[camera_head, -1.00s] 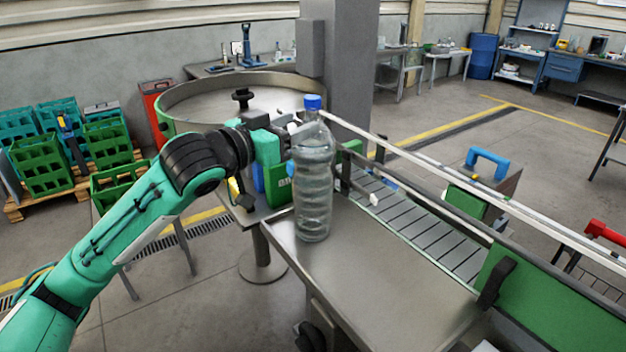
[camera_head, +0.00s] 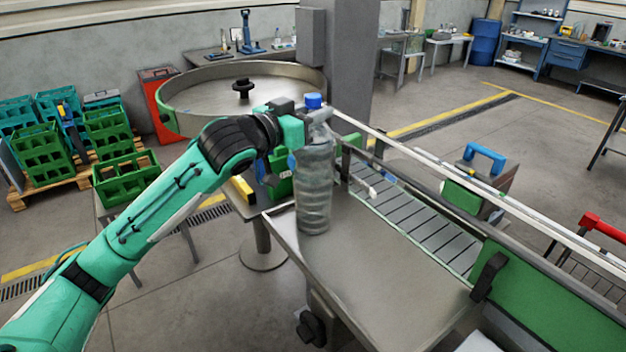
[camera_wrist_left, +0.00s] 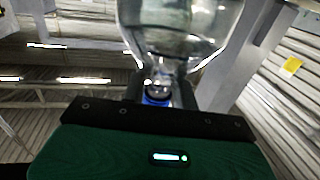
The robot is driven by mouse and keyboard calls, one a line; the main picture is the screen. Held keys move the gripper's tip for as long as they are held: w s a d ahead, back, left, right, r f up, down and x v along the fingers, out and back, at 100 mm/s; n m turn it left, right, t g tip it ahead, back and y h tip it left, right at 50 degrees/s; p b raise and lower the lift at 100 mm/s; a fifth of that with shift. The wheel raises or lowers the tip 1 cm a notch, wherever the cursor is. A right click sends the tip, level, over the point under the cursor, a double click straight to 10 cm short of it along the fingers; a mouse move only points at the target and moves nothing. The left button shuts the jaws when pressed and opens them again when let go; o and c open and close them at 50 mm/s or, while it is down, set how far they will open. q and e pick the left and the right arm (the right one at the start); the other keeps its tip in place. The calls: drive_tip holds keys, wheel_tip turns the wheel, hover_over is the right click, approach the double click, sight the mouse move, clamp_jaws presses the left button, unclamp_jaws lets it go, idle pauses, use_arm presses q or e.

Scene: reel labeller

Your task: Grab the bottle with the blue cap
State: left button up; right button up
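The clear bottle with the blue cap (camera_head: 314,185) stands upright on the steel table at the end of the conveyor. My left gripper (camera_head: 318,117) is at its neck, just below the cap, reaching in from the left. In the left wrist view the bottle (camera_wrist_left: 180,35) appears neck-down, with the blue cap close to the palm. The dark fingers (camera_wrist_left: 160,90) lie close against both sides of the neck and look shut on it. The bottle's base appears to rest on the table. My right gripper is not in view.
The steel table (camera_head: 385,275) is bare in front of the bottle. A slatted conveyor (camera_head: 425,225) with rails runs behind it to the right. A round steel turntable (camera_head: 205,95) stands behind the gripper. Green crates (camera_head: 125,178) stand at the left.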

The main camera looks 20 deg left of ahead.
use_arm(q)
clamp_jaws()
drive_tip(key=shift+f, duration=0.1)
drive_tip(key=shift+s+d+f, duration=0.1)
drive_tip(key=shift+f, duration=0.2)
idle(0.6)
drive_tip(key=shift+r, duration=0.2)
